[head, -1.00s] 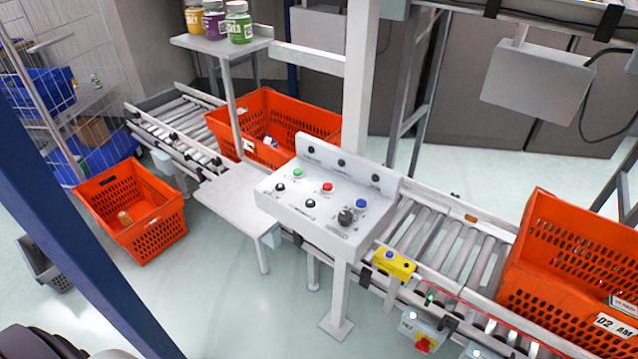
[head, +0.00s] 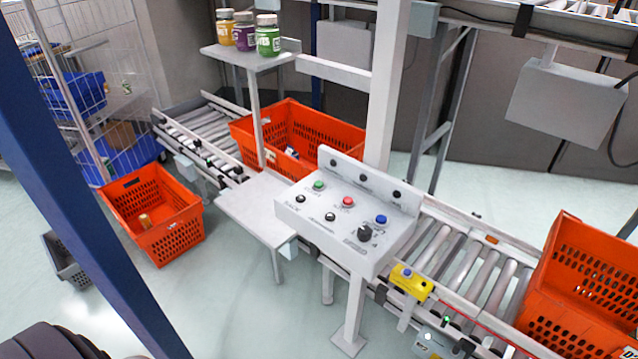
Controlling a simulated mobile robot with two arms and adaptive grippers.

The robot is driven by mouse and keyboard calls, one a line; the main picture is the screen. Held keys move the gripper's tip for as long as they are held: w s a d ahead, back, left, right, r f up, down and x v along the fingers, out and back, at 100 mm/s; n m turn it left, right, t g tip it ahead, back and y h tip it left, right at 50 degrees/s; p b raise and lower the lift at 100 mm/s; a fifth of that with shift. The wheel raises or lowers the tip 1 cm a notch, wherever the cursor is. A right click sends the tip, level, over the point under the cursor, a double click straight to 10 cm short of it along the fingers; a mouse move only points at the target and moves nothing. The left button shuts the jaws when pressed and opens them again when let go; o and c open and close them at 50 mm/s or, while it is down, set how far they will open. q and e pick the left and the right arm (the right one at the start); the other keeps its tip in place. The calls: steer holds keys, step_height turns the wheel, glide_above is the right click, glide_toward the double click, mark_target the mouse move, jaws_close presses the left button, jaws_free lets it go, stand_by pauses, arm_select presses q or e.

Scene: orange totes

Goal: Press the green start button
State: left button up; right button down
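The green start button (head: 319,185) is on the sloped top of a white control box (head: 335,240), at its upper left. A red button (head: 348,201) and a blue button (head: 381,219) sit to its right on the same panel. Black knobs (head: 300,199) are in front of them, and a larger black knob (head: 365,233) is at the right. Nothing covers the green button. Neither of my grippers is in the head view. A dark rounded shape at the lower left corner appears to be part of my own body.
A roller conveyor (head: 470,262) runs behind the control box, with orange totes (head: 300,127) on it. Another orange tote (head: 158,215) stands at the left. A small shelf (head: 252,55) holds several jars. A yellow box (head: 411,283) is on the conveyor's front rail. A blue post (head: 75,200) crosses the left side.

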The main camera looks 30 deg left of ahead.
arm_select(q)
jaws_close()
stand_by(1.0)
